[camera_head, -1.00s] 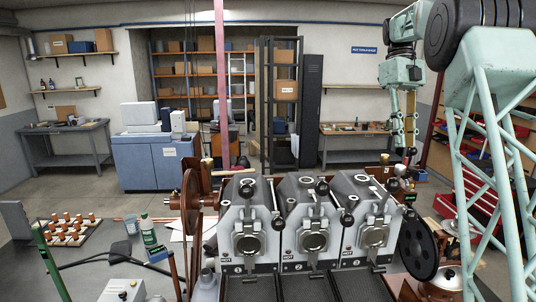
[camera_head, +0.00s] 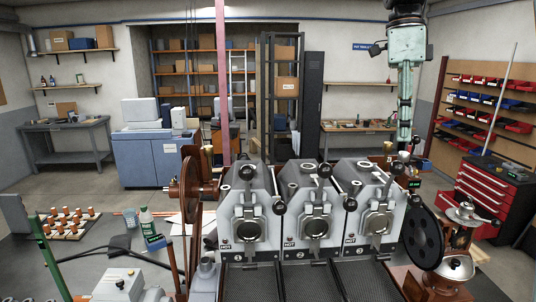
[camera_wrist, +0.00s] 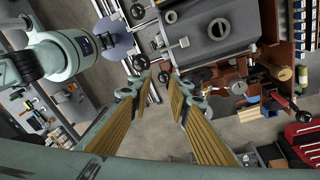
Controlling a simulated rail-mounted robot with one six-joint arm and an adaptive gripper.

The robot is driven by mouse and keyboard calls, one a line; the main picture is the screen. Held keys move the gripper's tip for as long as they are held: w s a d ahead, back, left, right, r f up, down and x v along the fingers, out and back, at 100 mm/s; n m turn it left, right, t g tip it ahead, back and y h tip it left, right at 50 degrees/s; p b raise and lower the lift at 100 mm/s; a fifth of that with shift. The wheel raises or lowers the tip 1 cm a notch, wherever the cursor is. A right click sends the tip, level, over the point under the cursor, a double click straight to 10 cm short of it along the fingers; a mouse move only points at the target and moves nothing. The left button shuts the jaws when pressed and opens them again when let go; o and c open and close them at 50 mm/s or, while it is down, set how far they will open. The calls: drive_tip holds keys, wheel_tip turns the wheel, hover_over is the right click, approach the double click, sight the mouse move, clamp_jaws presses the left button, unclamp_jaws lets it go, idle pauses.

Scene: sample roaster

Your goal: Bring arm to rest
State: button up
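My gripper (camera_wrist: 160,84) shows in the wrist view with its two yellow-padded fingers apart and nothing between them. It is open, above the floor by the roaster. In the head view my pale green arm hangs down at the upper right, behind the right end of the roaster; I cannot make out the fingers there. The three-drum sample roaster (camera_head: 312,215) stands in the front middle, its units marked HOT. Part of its grey body (camera_wrist: 215,30) shows at the top of the wrist view.
A black flywheel (camera_head: 421,238) and a grinder (camera_head: 455,268) stand at the right end. A red tool chest (camera_head: 488,190) and bin rack (camera_head: 490,110) stand further right. Open floor lies behind the bench.

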drive_tip(key=s+a+f+n+t+b, duration=0.1)
drive_tip(key=s+a+f+n+b, duration=0.2)
drive_tip(key=s, duration=0.4)
drive_tip(key=s+a+f+n+t+b, duration=0.1)
drive_tip(key=s+a+f+n, duration=0.2)
drive_tip(key=s+n, duration=0.3)
drive_tip(key=s+a+f+n+t+b, duration=0.1)
drive_tip(key=s+a+f+n+b, duration=0.15)
drive_tip(key=s, duration=0.55)
drive_tip(key=s+a+f+n+t+b, duration=0.1)
drive_tip(key=s+a+f+n+b, duration=0.1)
drive_tip(key=s+f+n, duration=0.4)
drive_tip(key=s+a+f+n+t+b, duration=0.1)
drive_tip(key=s+a+f+n+b, duration=0.2)
drive_tip(key=s+f, duration=0.9)
drive_tip(key=s+n+b, duration=0.1)
drive_tip(key=s+n, duration=0.1)
drive_tip(key=shift+f+n+t+y, duration=0.2)
drive_tip(key=shift+n+t+y, duration=0.1)
drive_tip(key=shift+n+y, duration=0.1)
idle(0.4)
